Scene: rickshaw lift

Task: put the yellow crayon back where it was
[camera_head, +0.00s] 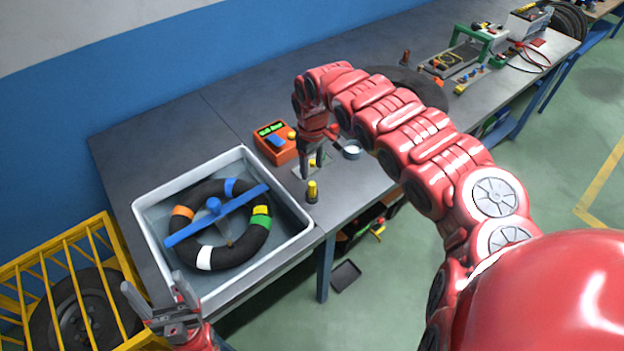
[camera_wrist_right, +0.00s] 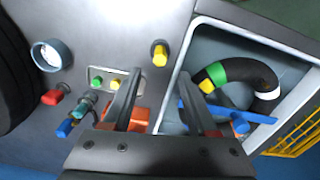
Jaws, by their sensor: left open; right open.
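A small yellow-topped piece (camera_head: 312,190), which looks like the yellow crayon, stands on the grey bench near its front edge, right of the tray. It also shows in the right wrist view (camera_wrist_right: 160,55), beyond my fingertips and apart from them. A smaller yellow piece (camera_wrist_right: 116,84) and a green one (camera_wrist_right: 97,82) sit on a light plate (camera_wrist_right: 108,76) beside my finger. My right gripper (camera_head: 313,166) is open and empty above the bench by that plate; its fingers also show in the right wrist view (camera_wrist_right: 160,80). My left gripper (camera_head: 160,306) is open and empty before the tray.
A white-rimmed tray (camera_head: 143,222) holds a black ring with coloured bands and a blue bar. An orange device (camera_head: 272,152) stands behind the plate. A small cup (camera_head: 352,151) is to its right. A yellow rack (camera_head: 62,262) holds a tyre at left.

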